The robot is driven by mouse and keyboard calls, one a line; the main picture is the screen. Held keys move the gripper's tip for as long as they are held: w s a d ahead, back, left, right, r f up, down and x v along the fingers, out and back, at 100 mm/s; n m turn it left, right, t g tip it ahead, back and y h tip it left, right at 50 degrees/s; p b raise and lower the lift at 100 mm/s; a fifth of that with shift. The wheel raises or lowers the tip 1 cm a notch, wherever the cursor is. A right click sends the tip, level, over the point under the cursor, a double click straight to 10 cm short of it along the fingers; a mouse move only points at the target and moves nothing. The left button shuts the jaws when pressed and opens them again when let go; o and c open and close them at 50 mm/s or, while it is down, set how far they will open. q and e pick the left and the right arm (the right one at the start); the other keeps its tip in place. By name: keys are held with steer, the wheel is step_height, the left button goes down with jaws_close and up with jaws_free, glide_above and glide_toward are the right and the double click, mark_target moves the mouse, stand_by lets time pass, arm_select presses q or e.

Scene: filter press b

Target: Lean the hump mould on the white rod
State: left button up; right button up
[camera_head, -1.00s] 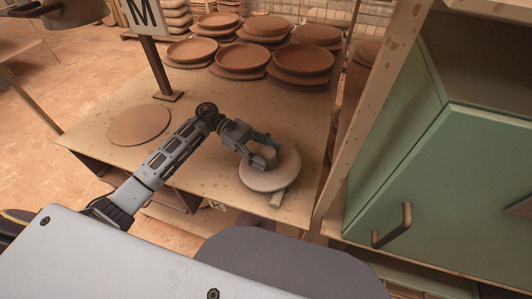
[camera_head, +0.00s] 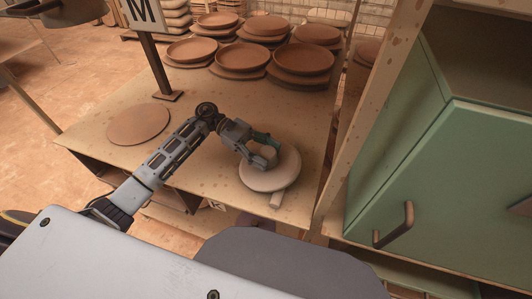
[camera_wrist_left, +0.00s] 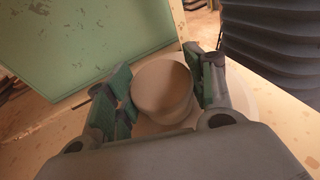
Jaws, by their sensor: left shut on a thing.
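The hump mould (camera_head: 282,176) is a pale round disc near the front right of the wooden table. In the left wrist view its round stub (camera_wrist_left: 163,88) stands between my fingers, with the wider disc below. My left gripper (camera_head: 266,157) is shut on this stub from above. The white rod (camera_head: 277,199) pokes out from under the disc's front edge; the rest of it is hidden. The disc lies over the rod in the picture, but I cannot tell how far it tilts or whether they touch. My right gripper is not in view.
Stacks of brown clay dishes (camera_head: 240,57) fill the back of the table (camera_head: 200,187). A flat brown disc (camera_head: 139,124) and a sign post (camera_head: 160,65) are at the left. A wooden upright (camera_head: 375,110) and green cabinet (camera_head: 455,175) stand close on the right.

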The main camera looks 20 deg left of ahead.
arm_select(q)
steer(key=shift+s+f+b, duration=0.1)
steer(key=shift+f+b, duration=0.2)
steer(key=shift+b, duration=0.1)
stand_by(0.7)
steer(key=o, duration=1.7)
steer(key=shift+o, duration=0.2)
steer(key=v, duration=1.2)
steer(key=shift+r, duration=0.1)
step_height(320, 180, up, 9)
steer(key=p, duration=0.9)
steer(key=shift+r+p, duration=0.5)
steer(key=shift+p, duration=0.05)
